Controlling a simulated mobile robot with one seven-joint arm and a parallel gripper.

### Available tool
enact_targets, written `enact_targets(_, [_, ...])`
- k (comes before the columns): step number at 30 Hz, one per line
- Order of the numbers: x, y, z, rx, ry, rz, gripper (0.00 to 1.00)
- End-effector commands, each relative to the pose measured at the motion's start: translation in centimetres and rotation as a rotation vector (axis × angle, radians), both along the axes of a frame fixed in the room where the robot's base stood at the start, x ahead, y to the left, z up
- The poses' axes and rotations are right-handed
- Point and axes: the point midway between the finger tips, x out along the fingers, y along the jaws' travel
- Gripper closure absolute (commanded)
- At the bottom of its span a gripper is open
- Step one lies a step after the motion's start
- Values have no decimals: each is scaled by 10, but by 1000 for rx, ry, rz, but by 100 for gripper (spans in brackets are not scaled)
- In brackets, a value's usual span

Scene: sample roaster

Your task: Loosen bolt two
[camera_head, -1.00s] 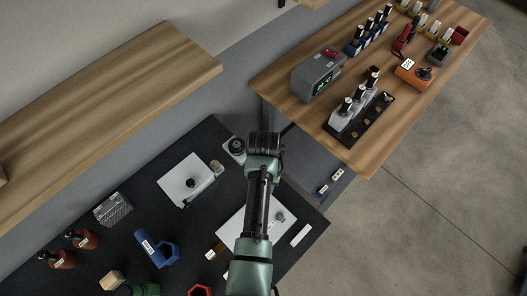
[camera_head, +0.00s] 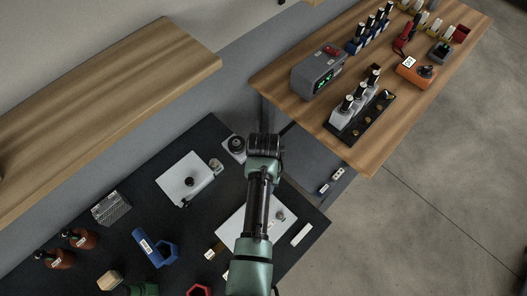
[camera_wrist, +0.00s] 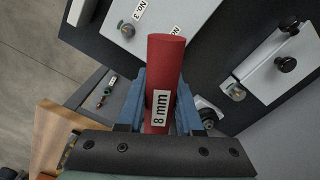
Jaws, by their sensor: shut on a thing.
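My gripper (camera_wrist: 162,92) is shut on a red tool handle (camera_wrist: 166,58) labelled "8 mm", seen in the wrist view. The handle stands between the two blue fingers, and its working end is hidden. A pale plate labelled No. 3 (camera_wrist: 150,22) with a silver bolt (camera_wrist: 123,29) lies beyond it at the upper left. Another pale plate (camera_wrist: 268,76) with a black knob (camera_wrist: 286,63) and a silver bolt (camera_wrist: 236,92) is on the right. I see no label for bolt two. In the head view my arm hides the gripper; a plate (camera_head: 184,181) lies left of it.
The dark bench (camera_head: 145,205) also carries a blue tool (camera_head: 150,247), brown bottles (camera_head: 82,238), a clear grey block (camera_head: 110,208) and a red hexagonal piece (camera_head: 200,290). A wooden table (camera_head: 345,155) stands at the upper right, a wooden shelf (camera_head: 120,90) at the upper left.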

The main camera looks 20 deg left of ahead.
Motion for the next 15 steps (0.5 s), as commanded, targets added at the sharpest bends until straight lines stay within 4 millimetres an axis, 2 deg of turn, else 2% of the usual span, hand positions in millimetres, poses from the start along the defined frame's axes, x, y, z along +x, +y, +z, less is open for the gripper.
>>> enact_targets(3, [1, 0, 1, 0, -1, 25, 100])
enact_targets(10, [1, 0, 2, 0, -1, 267, 100])
enact_targets(15, [1, 0, 1, 0, -2, 345, 100])
